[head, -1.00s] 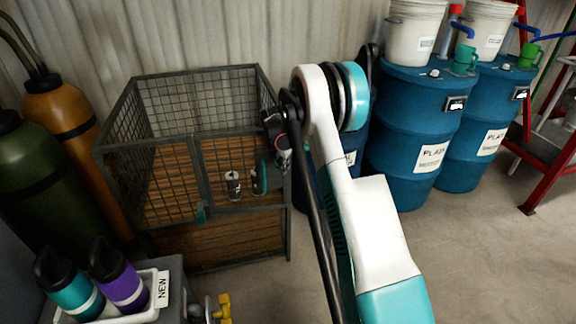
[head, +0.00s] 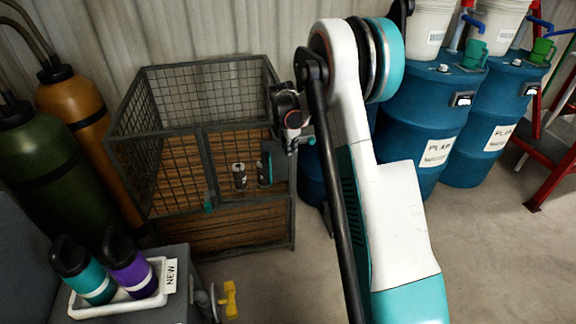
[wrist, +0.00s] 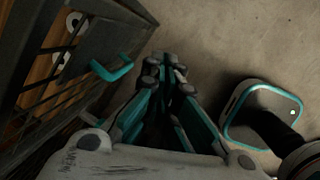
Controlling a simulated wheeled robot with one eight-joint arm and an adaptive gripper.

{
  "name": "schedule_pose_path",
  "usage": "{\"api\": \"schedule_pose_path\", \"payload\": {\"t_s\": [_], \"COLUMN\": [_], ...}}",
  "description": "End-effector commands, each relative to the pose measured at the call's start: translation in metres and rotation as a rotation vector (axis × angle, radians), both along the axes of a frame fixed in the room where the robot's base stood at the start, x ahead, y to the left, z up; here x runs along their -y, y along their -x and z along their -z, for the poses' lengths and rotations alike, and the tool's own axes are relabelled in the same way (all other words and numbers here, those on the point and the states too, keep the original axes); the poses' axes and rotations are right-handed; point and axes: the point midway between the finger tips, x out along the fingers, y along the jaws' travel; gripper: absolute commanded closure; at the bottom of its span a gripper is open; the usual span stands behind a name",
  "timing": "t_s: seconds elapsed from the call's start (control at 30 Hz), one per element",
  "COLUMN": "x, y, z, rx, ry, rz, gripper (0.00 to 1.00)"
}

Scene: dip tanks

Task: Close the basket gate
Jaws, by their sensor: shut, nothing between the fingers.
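The basket (head: 150,210) is a dark metal mesh cage with wooden slats, at centre left in the head view. Its front has mesh panels (head: 178,180), with a teal fitting (head: 208,204) low between them. I cannot tell how far the gate stands open. In the wrist view a teal handle (wrist: 114,70) juts from the dark barred frame (wrist: 75,95) at left. My gripper (wrist: 165,65) is shut and empty, to the right of that handle and apart from it. In the head view my wrist is at the basket's front right corner and the fingertips are hard to make out.
Two small cans (head: 240,176) show behind the mesh. Blue drums (head: 425,125) stand to the right, gas cylinders (head: 85,115) to the left. A white tray (head: 115,300) with two bottles is at lower left. Floor at lower right is clear.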

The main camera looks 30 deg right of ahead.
Motion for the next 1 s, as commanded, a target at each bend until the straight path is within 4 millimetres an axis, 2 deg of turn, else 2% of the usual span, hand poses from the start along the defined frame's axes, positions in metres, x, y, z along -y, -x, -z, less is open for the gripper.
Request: {"api": "schedule_pose_path", "payload": {"t_s": [0.7, 0.83, 1.0], "x": [-0.009, -0.01, -0.011], "y": [0.012, 0.013, 0.014], "z": [0.05, 0.055, 0.058], "rx": [0.406, 0.441, 0.464], "ry": [-0.424, -0.497, -0.548], "rz": [1.573, 1.786, 1.934], "gripper": [1.0, 1.0, 1.0]}}
